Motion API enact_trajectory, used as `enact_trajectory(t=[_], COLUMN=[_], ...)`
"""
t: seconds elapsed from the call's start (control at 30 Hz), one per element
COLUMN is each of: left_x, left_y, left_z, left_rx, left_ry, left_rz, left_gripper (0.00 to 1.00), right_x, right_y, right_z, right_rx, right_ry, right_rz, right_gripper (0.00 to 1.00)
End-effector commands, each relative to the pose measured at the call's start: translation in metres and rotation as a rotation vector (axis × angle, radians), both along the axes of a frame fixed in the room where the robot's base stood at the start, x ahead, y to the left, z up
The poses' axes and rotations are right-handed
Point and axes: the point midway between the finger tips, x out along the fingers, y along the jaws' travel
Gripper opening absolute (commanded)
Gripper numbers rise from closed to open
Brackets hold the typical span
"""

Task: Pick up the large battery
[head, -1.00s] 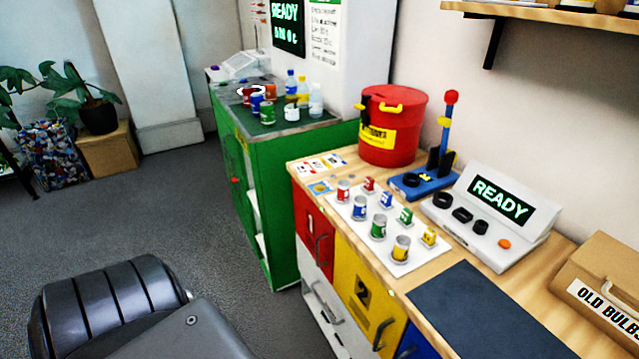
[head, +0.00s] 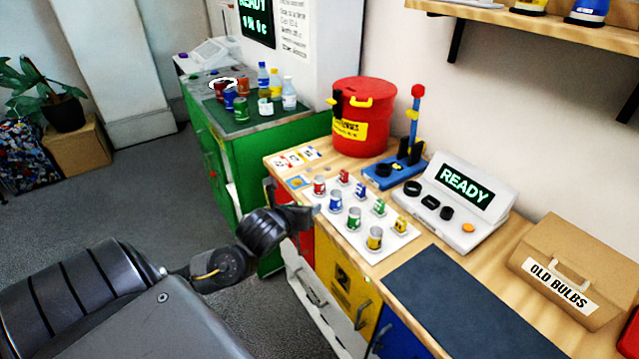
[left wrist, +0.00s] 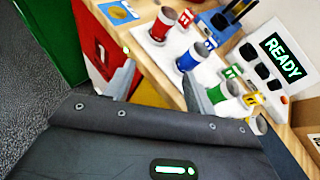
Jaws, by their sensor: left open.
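A white board (head: 400,239) on the wooden counter bears a front row of upright cylinders with silver tops: red (head: 320,187), blue (head: 336,202), green (head: 354,219) and yellow (head: 375,240). Smaller box-shaped pieces in the same colours, such as the red one (head: 344,176), stand behind them. I cannot tell which is the large battery. My left gripper (head: 309,214) is open and empty at the counter's front edge, near the red and blue cylinders. In the left wrist view its fingers (left wrist: 158,86) are apart, short of the red (left wrist: 163,24) and blue (left wrist: 196,54) cylinders. My right gripper is not in view.
A red bin (head: 361,140), a blue stand (head: 393,172) and a white READY console (head: 440,218) stand behind the board. A dark mat (head: 455,300) lies bare to the right, beside a cardboard OLD BULBS box (head: 575,262). A green cabinet (head: 250,165) stands at the left.

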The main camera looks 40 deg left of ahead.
Motion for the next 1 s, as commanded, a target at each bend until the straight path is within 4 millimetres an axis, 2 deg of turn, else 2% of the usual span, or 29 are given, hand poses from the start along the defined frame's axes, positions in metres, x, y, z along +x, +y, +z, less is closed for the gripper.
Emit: enact_trajectory(t=[0.1, 0.3, 0.43, 0.7, 1.0], left_x=[0.01, 0.015, 0.023, 0.058, 0.068], left_y=[0.01, 0.015, 0.018, 0.028, 0.031], left_z=[0.018, 0.027, 0.026, 0.011, 0.006], left_rx=[0.149, 0.23, 0.233, 0.229, 0.227], left_ry=[-0.011, -0.015, -0.013, -0.014, -0.014], left_rz=[-0.057, -0.087, -0.085, -0.083, -0.085], left_gripper=[0.55, 0.55, 0.55, 0.55, 0.55], right_x=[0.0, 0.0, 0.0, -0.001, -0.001], right_y=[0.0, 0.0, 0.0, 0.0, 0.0], right_z=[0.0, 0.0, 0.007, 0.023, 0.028], right_rx=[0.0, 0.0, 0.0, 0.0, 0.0], right_ry=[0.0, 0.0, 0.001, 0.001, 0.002], right_rz=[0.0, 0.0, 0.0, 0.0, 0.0], right_gripper=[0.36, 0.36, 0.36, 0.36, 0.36])
